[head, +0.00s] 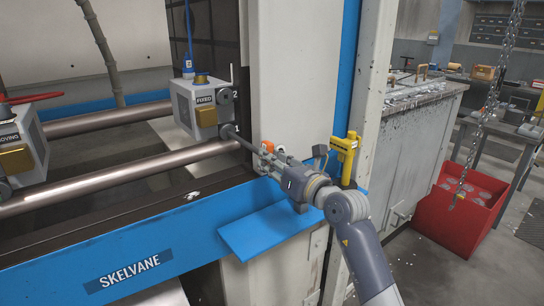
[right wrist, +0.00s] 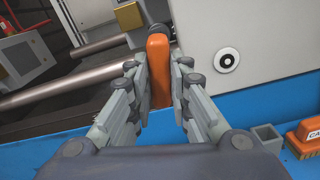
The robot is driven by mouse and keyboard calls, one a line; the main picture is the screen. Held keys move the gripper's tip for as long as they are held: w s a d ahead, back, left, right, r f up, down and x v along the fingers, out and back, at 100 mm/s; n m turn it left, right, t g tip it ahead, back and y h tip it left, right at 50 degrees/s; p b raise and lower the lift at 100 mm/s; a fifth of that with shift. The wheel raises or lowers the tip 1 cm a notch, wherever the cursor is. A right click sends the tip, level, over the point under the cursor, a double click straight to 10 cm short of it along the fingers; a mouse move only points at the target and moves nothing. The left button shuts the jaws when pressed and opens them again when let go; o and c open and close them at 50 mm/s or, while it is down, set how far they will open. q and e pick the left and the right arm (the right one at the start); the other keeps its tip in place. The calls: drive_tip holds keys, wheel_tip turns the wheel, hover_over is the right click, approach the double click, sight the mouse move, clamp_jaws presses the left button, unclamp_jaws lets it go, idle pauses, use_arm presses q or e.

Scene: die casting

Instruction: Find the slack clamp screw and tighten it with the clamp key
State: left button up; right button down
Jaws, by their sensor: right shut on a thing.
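My right gripper (head: 264,158) is shut on the orange handle (right wrist: 159,72) of a key, between its two fingers in the right wrist view. The handle shows as a small orange spot (head: 267,146) in the head view. A dark shaft (head: 241,139) runs from it up and left to a round dark end just below the grey block marked FIXED (head: 203,108). A dark round clamp screw (head: 224,96) sits on that block beside the number 2. I cannot tell whether the key touches any screw. A block marked MOVING (head: 20,135) stands at the left. My left gripper is out of view.
Steel tie bars (head: 130,172) run across the machine bay. A blue ledge (head: 265,228) lies below my right arm. A yellow tool (head: 345,157) stands right of the gripper. A red bin (head: 465,208) and a hanging chain (head: 495,90) are at the right.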

drive_tip(key=shift+p+v, duration=0.55)
drive_tip(key=shift+v, duration=0.9)
drive_tip(key=shift+s+d+r, duration=0.1)
drive_tip(key=p+v, duration=0.1)
drive_tip(key=v, duration=0.3)
drive_tip(key=shift+s+d+p, duration=0.2)
drive_tip(key=shift+s+p, duration=0.1)
